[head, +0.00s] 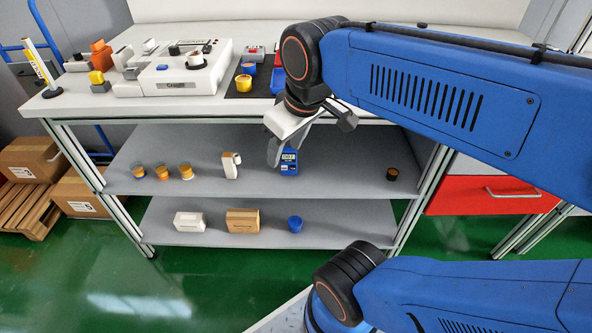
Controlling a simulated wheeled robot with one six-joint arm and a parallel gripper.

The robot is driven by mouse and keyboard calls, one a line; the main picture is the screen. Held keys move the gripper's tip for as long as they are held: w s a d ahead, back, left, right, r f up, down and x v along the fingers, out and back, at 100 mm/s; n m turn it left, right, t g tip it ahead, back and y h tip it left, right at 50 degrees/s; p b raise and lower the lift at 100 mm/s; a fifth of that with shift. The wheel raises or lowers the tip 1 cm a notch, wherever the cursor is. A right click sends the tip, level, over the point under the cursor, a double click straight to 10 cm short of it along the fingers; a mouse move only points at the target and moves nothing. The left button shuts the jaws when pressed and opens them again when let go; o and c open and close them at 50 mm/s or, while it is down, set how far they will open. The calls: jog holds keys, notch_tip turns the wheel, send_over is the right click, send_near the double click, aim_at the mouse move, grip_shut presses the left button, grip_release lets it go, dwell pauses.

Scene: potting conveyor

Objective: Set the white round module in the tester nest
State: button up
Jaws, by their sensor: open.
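The white tester (160,82) stands on the bench top at the back left. A small white round piece (195,58) shows at a dark round seat (197,66) on the tester's right part. It looks like the white round module, but it is too small to tell whether it is seated flat. My gripper (308,138) is open, with nothing seen between its fingers. It hangs in front of the bench's front edge, right of the tester and well apart from it. My arm hides part of the bench top on the right.
A black mat (238,91) with yellow, blue and red items lies right of the tester. A blue meter (289,168) and several orange-topped cups stand on the upper shelf (330,180). Boxes (243,221) and a blue cup (295,224) sit on the lower shelf.

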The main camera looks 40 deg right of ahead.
jog(key=s+f+m, duration=0.1)
jog(key=s+f, duration=0.1)
jog(key=f, duration=0.1)
jog(key=s+f+m, duration=0.1)
jog(key=f, duration=0.1)
jog(key=shift+s+d+m+t, duration=0.1)
jog(key=shift+d+m+t, duration=0.1)
jog(key=shift+m+t, duration=0.1)
